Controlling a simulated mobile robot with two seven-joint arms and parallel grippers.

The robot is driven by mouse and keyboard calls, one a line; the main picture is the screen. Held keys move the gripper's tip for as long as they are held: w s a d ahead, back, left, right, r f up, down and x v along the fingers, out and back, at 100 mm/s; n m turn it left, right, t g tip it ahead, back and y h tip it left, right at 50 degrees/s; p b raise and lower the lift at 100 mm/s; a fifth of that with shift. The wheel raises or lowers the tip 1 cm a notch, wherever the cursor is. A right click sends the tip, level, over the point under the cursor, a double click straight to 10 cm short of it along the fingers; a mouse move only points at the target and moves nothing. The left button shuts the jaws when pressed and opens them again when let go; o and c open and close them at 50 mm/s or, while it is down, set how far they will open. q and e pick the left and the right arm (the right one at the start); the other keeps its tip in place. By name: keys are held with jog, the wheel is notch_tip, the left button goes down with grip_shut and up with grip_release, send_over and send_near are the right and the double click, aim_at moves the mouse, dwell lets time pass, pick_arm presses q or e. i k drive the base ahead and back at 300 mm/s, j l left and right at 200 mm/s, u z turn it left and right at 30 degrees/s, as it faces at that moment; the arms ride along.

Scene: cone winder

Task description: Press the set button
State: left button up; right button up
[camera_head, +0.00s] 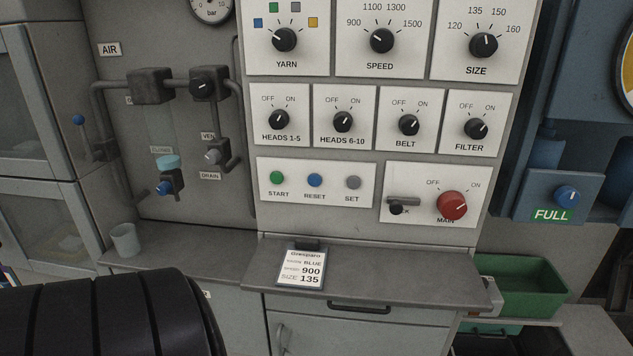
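The grey SET button (353,183) is on a white plate of the control panel, at the right end of a row of three. The blue RESET button (315,180) is left of it and the green START button (277,178) is at the far left of the row. Nothing covers the SET button. Neither gripper shows in the head view. A black ribbed part at the lower left looks like one of my arm links, well below and left of the buttons.
The red MAIN knob (452,205) is right of the buttons, with several black selector knobs above. A cup (124,239) stands left; a green bin (520,285) is right.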

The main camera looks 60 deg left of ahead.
aim_at(353, 182)
jog(key=u, duration=1.8)
